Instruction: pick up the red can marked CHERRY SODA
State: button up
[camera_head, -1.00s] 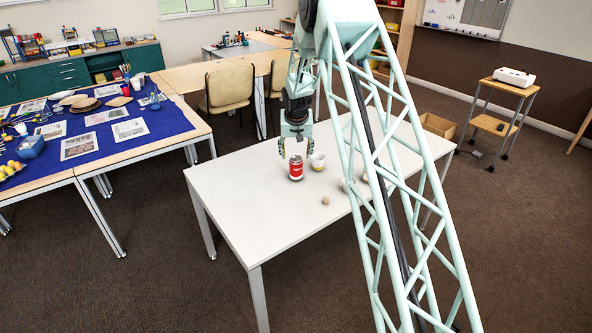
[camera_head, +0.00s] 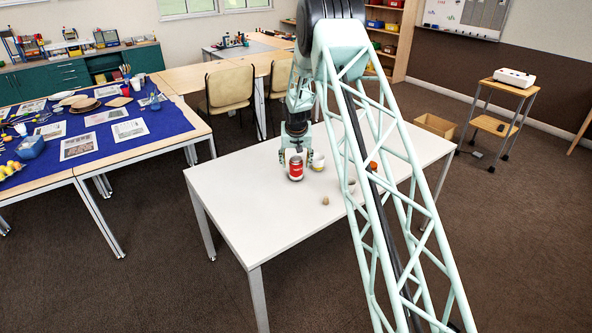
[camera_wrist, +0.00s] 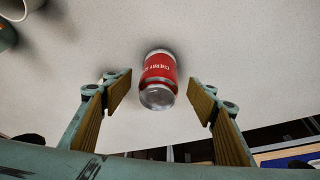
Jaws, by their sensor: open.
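The red can marked CHERRY SODA (camera_head: 296,171) stands upright on the white table (camera_head: 246,205). In the wrist view the can (camera_wrist: 158,80) shows its red label and silver end, a little beyond the fingertips and roughly midway between them. My gripper (camera_head: 295,158) is right behind and above the can in the head view. In the wrist view my gripper (camera_wrist: 160,95) is open, with its wood-coloured pads apart on both sides of the can and nothing held. I cannot tell the exact distance from the pads to the can.
A white and yellow cup (camera_head: 318,162) stands close to the right of the can. A small tan lump (camera_head: 325,200) lies nearer the front, and an orange item (camera_head: 373,165) shows through my arm's lattice. The table's left part is clear.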

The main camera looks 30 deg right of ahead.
jog(key=shift+b+x, duration=0.4)
jog(key=shift+x, duration=2.25)
jog(key=shift+c, duration=0.3)
jog(key=c, duration=0.7)
